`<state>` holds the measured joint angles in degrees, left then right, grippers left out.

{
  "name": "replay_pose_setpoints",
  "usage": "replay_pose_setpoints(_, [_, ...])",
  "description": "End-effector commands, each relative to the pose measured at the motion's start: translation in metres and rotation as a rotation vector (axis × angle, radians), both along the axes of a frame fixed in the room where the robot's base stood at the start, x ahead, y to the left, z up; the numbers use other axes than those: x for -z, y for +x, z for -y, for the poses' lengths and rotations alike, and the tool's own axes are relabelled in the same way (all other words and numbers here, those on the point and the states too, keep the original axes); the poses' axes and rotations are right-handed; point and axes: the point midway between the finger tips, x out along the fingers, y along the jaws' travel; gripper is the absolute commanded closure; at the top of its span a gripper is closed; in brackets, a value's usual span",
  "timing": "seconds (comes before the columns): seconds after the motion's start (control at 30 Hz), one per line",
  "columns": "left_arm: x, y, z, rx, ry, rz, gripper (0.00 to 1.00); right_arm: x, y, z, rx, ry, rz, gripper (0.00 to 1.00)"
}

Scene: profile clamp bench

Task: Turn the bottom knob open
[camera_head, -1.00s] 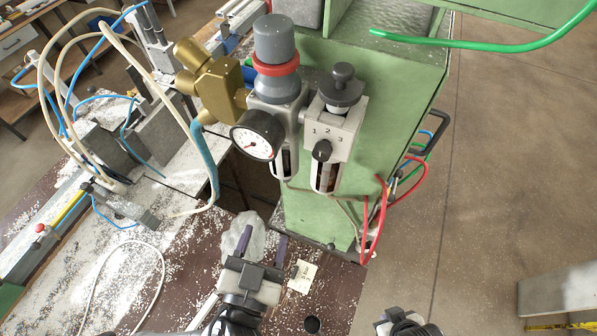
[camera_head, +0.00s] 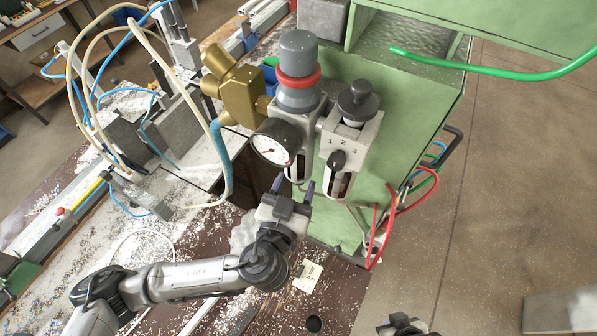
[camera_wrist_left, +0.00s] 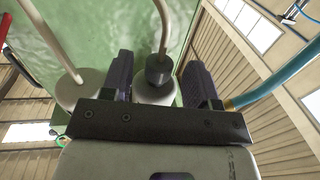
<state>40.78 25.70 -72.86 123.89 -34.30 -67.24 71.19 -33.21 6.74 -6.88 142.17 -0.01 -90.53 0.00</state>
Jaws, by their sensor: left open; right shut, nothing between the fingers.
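A dark grey knob (camera_wrist_left: 158,70) with a beige tube running from it shows in the left wrist view, at the end of a pale round bowl (camera_wrist_left: 152,93). It lies between the two fingers of my left gripper (camera_wrist_left: 160,62), with gaps on both sides. In the head view my left gripper (camera_head: 293,188) is open just below the regulator (camera_head: 299,85) with its gauge (camera_head: 275,142); the bottom knob is hidden there. My right gripper (camera_head: 400,326) is shut and empty at the bottom edge, partly cut off.
A second unit marked 1 2 3 (camera_head: 348,140) with a black knob stands right of the regulator, on the green cabinet (camera_head: 405,120). A second pale bowl (camera_wrist_left: 82,92) is close beside in the wrist view. Red hoses (camera_head: 378,240) hang at right.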

Motion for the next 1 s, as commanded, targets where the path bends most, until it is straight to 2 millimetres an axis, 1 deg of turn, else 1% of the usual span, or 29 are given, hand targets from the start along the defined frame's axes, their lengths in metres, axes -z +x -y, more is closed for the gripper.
replay_pose_setpoints(0.03, [-0.002,0.005,0.002,0.000,0.003,0.001,0.46,-0.004,0.000,0.000,0.000,0.000,0.000,1.00])
replay_pose_setpoints(0.2, [-0.001,0.016,0.006,0.000,0.001,-0.001,0.46,-0.007,0.000,0.000,0.000,0.000,-0.001,1.00])
replay_pose_setpoints(0.37, [0.000,0.020,0.007,0.001,0.000,-0.001,0.46,-0.008,0.000,0.000,0.000,0.000,-0.001,1.00])
replay_pose_setpoints(0.6, [0.001,0.020,0.007,0.001,0.000,-0.001,0.46,-0.007,0.000,0.000,-0.001,-0.002,-0.002,1.00])
replay_pose_setpoints(0.67, [0.001,0.020,0.007,0.001,0.000,-0.001,0.51,-0.007,0.000,0.001,-0.001,-0.002,-0.003,1.00])
replay_pose_setpoints(1.0, [0.001,0.020,0.007,0.000,0.000,-0.001,0.83,-0.007,-0.001,0.001,-0.004,-0.005,-0.002,1.00])
